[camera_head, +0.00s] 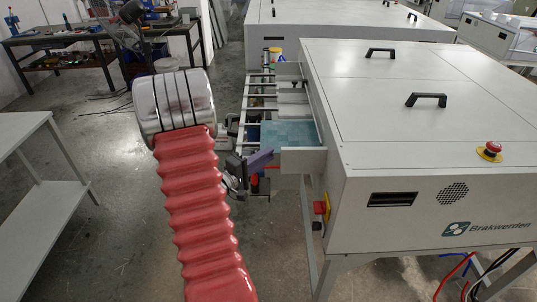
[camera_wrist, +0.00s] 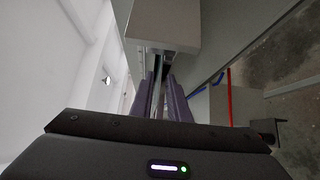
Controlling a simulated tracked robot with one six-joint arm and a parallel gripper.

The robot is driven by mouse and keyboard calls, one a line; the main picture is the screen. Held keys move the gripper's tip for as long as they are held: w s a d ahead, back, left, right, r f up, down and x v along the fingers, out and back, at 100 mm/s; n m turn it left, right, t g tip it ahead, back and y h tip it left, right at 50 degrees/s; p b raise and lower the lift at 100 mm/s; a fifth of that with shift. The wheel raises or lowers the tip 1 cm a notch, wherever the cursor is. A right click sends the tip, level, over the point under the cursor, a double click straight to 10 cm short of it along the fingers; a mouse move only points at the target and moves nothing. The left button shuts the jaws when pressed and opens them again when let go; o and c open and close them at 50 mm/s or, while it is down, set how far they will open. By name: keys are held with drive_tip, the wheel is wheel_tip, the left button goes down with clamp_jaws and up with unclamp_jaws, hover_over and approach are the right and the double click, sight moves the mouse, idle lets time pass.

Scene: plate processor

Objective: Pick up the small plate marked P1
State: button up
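My gripper (camera_head: 250,163), with purple-grey fingers, is just left of the white machine's front, by the end of a pale ledge. In the wrist view my gripper (camera_wrist: 161,97) shows two purple fingers standing apart, with a narrow light strip visible between them. I cannot tell whether that strip is between the fingertips or behind them. A flat teal panel (camera_head: 288,134) lies by the machine's opening, just beyond my gripper. No P1 mark is readable in either view, so I cannot tell which thing is the small plate.
The white machine (camera_head: 430,170) fills the right, with a red emergency button (camera_head: 321,207) near my gripper. A rail frame (camera_head: 258,98) stands beyond. A white table (camera_head: 25,200) is at left and a workbench (camera_head: 90,38) behind. The floor between is clear.

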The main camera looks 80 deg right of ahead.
clamp_jaws()
idle(0.4)
idle(0.5)
wheel_tip(320, 180, up, 3)
drive_tip(key=shift+f, duration=0.2)
drive_tip(key=w+a+r, duration=0.5)
drive_tip(key=w+a, duration=0.2)
drive_tip(key=a, duration=0.5)
drive_tip(key=shift+w, duration=0.3)
idle(0.4)
